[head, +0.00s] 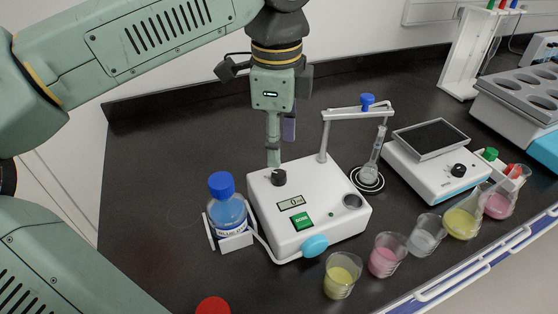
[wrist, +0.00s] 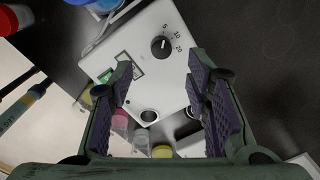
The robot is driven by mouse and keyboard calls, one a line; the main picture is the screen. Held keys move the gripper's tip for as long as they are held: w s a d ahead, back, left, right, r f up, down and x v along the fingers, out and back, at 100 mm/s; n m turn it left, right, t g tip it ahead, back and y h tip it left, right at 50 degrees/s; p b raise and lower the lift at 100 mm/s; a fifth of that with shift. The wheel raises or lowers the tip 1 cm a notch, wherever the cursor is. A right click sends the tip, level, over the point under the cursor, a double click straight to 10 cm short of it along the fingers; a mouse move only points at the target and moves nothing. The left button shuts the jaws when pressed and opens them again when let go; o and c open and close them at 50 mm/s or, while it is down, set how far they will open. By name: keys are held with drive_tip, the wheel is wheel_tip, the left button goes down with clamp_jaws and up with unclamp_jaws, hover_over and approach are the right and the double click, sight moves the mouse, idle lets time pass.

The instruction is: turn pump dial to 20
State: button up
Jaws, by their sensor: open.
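The pump (head: 325,200) is a white box with a green DOSE button (head: 302,221) and a small display (head: 295,202) that seems to read 0. Its black dial (head: 279,177) sits at the back left corner of the top face. In the wrist view the dial (wrist: 161,46) has the marks 5, 10 and 20 beside it; its exact setting is too small to tell. My gripper (head: 273,158) points down just above the dial. In the wrist view my gripper (wrist: 160,72) is open, with the dial visible between and beyond the fingertips, apparently not touched.
A blue-capped bottle (head: 228,210) stands left of the pump. Several beakers, including a yellow one (head: 341,277), line the front right. A stirrer (head: 440,165) stands right. The bench behind is clear.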

sight(279, 174)
drive_tip(key=f, duration=0.4)
drive_tip(key=f+p, duration=0.1)
drive_tip(key=f, duration=0.2)
drive_tip(key=shift+w+f, duration=0.1)
drive_tip(key=shift+w, duration=0.15)
drive_tip(key=shift+c, duration=0.4)
clamp_jaws()
